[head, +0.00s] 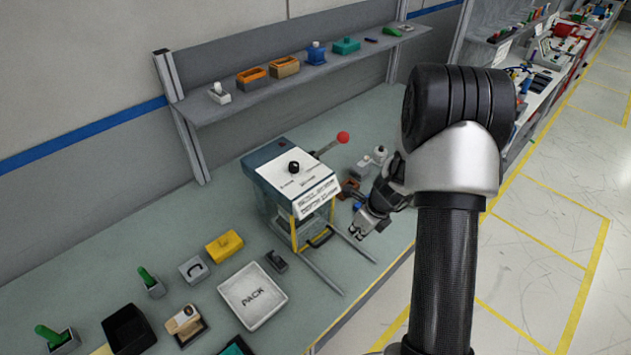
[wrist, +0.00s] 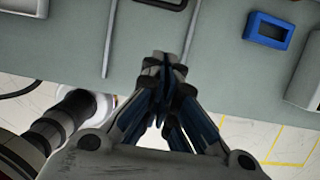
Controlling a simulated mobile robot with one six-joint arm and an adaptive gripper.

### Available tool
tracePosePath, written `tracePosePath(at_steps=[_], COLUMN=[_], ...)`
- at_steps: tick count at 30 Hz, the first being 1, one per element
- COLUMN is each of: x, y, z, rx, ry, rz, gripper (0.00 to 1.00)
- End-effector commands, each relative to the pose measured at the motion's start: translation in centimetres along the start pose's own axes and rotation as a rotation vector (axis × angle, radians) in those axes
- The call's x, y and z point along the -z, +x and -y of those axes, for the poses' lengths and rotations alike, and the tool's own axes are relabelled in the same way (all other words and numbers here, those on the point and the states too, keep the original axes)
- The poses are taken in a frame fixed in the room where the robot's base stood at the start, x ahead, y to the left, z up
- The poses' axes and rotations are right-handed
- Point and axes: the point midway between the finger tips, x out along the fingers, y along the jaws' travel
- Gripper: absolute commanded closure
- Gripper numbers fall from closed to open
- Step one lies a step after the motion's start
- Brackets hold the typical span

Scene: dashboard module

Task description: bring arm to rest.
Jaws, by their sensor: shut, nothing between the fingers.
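My gripper (head: 358,232) is above the front edge of the workbench, to the right of the machine box with the red-knobbed lever. Its fingers point down toward the bench. In the wrist view my gripper (wrist: 163,60) has its fingertips together with nothing held between them. My arm rises on the right side of the head view and partly hides the bench behind it.
The machine box (head: 290,175) has a red-knobbed lever (head: 343,137) and two rails at its front. A PACK tray (head: 252,296) and a yellow block (head: 224,246) lie left. A blue frame (wrist: 268,30) lies nearby. Floor at right is clear.

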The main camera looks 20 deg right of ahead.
Motion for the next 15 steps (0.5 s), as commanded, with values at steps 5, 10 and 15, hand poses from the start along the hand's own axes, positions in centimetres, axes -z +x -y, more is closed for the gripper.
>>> tracePosePath(at_steps=[5, 10, 15], x=[-0.1, -2.3, -4.7], y=[-0.2, -2.9, -8.4], z=[-0.1, -2.0, -7.2], rx=[0.000, 0.002, 0.012], ry=[-0.014, -0.237, -0.719], rz=[0.002, 0.030, 0.066], gripper=[1.00, 1.00, 1.00])
